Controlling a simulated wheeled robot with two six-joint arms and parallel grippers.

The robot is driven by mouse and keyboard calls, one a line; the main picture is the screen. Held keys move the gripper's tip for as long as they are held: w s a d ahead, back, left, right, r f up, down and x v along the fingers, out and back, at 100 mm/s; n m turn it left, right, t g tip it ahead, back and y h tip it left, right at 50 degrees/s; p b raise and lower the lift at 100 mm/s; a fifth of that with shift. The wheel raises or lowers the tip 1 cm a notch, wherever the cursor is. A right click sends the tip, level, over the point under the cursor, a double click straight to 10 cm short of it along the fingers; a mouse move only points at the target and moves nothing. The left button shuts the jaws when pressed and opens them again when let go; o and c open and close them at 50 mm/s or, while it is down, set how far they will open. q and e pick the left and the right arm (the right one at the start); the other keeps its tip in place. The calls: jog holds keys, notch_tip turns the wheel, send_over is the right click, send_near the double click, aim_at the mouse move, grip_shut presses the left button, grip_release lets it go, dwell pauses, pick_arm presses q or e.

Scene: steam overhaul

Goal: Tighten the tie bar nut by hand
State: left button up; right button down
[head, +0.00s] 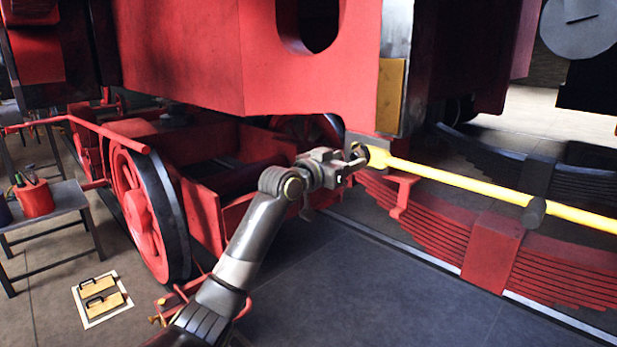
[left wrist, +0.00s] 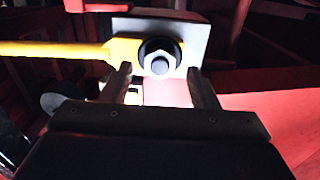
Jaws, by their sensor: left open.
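The tie bar (head: 460,180) is a long yellow rod running from the centre to the right edge in the head view. Its yellow end also shows in the left wrist view (left wrist: 60,47). The tie bar nut (left wrist: 159,65) is a silver hex nut on a dark round washer, against a grey plate (left wrist: 193,36). My left gripper (head: 358,160) is at the bar's left end. In the left wrist view its two fingers (left wrist: 164,84) are apart, one at each side below the nut. I cannot tell whether they touch it. My right gripper is not in view.
Red leaf springs (head: 400,212) lie under the bar, and a red frame (head: 290,75) hangs above the gripper. A red wheel (head: 140,215) stands at the left. A small table (head: 62,205) holds a red tool pot (head: 35,198).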

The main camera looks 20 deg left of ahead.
pick_arm(q)
jog(key=b+v, duration=0.2)
jog(key=v, duration=1.3)
jog(key=shift+s, duration=0.15)
jog(key=shift+f, duration=0.1)
